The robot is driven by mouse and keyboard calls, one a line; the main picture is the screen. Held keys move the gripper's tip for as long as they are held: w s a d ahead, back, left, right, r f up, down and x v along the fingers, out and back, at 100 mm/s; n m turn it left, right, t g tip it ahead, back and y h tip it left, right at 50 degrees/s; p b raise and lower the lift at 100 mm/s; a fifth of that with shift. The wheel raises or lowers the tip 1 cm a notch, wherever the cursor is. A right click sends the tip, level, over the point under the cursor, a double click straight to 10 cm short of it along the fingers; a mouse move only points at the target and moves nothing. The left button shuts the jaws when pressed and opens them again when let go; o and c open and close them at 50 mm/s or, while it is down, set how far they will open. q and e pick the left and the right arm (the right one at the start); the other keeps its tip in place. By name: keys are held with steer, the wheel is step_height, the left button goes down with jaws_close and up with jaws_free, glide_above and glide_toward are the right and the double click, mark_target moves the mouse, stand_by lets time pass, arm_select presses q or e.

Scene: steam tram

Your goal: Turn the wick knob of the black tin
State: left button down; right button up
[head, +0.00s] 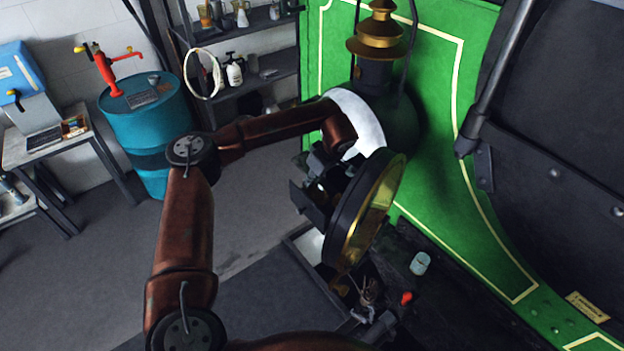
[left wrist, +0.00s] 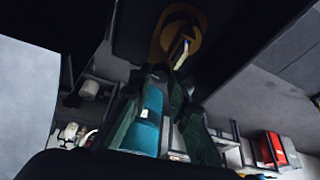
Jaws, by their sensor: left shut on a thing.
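In the left wrist view, a round brass wick knob (left wrist: 168,38) with a pale tab sits on a dark surface. My left gripper (left wrist: 172,72) has its fingers closed together at this tab. In the head view, my left gripper (head: 322,183) is partly hidden beside an open round black door with a brass rim (head: 381,205). A black lamp body with a brass top (head: 379,38) stands behind, against the green panel; I take it for the black tin. The knob itself cannot be made out in the head view. My right gripper is not in view.
The green tram panel (head: 445,120) bounds the right side. A small pale blue cup (head: 420,263) and a red-tipped part (head: 406,298) are on the dark ledge below. A blue drum (head: 150,130) and shelves (head: 262,75) stand at the back left. The grey floor between is clear.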

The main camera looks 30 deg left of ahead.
arm_select(q)
steer(key=shift+n, duration=0.6)
steer(key=shift+g, duration=0.3)
steer(key=c, duration=1.8)
jaws_free()
steer(key=v, duration=1.2)
steer(key=shift+r, duration=0.1)
